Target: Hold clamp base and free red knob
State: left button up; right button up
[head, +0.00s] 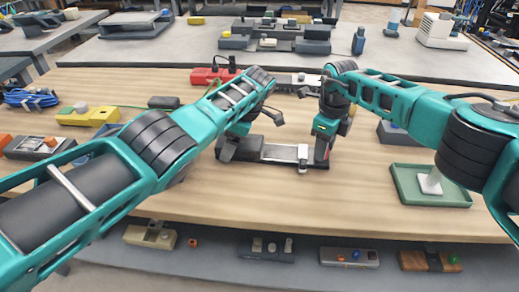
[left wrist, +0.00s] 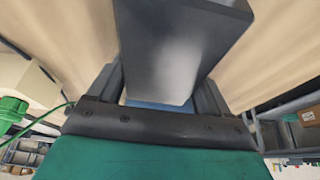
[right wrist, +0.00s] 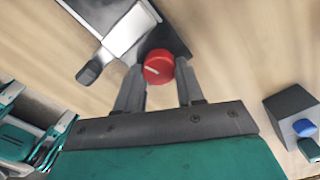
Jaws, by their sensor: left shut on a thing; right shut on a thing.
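The clamp (head: 280,153) lies on the wooden table, a long grey piece with a dark block at its left end. My left gripper (head: 228,148) is shut on that dark base block, which fills the space between its fingers in the left wrist view (left wrist: 180,50). The red knob (right wrist: 158,66) sits at the clamp's right end, with a white line on its face. My right gripper (right wrist: 159,82) is shut on it, one finger on each side. In the head view the right gripper (head: 324,143) comes down over the knob and largely hides it.
A green tray (head: 440,201) with a white piece stands at the right. A yellow block (head: 88,117) and a grey box (head: 40,147) are at the left. A red block (head: 212,76) is behind the arms. The table in front of the clamp is clear.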

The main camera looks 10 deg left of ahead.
jog(key=shift+d+n, duration=0.15)
jog(key=shift+n, duration=2.65)
jog(key=o, duration=0.9)
jog(key=shift+r, duration=4)
